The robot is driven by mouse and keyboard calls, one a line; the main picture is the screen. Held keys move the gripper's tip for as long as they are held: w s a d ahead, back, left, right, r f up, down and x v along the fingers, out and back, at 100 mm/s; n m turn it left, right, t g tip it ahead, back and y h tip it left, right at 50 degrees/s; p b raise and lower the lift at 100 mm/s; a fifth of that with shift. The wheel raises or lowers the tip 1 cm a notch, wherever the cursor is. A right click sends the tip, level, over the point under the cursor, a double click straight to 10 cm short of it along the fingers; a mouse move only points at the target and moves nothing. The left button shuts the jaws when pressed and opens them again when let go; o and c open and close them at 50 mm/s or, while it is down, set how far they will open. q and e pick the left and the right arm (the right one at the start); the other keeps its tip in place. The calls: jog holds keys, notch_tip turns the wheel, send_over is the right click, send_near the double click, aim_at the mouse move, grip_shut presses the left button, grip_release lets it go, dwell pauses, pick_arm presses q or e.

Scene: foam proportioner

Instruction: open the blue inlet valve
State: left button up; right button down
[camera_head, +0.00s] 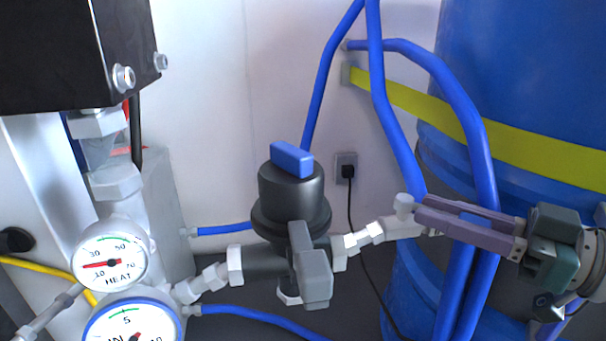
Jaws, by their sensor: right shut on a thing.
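The inlet valve (404,204) is a small pale fitting with a round stem top, at the right end of the pipe line in the head view. My right gripper (420,208) reaches in from the right, its two purple-grey fingers lying along the valve's handle beside that stem. It is shut on the handle, which the fingers mostly hide. Some blue shows between the fingers; I cannot tell whether it is handle or hose behind. My left gripper is not in view.
A black regulator (291,205) with a blue knob (292,160) and grey lever (311,270) stands left of the valve. Blue hoses (399,140) pass close behind my right fingers. A blue drum (530,80) with a yellow band stands behind. Gauges (110,264) are at left.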

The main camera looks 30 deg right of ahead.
dwell(0.4)
jog(key=c, duration=0.7)
grip_release()
jog(key=shift+s+d, duration=0.25)
jog(key=shift+s, duration=0.15)
jog(key=p+v, duration=0.2)
jog(key=v, duration=0.7)
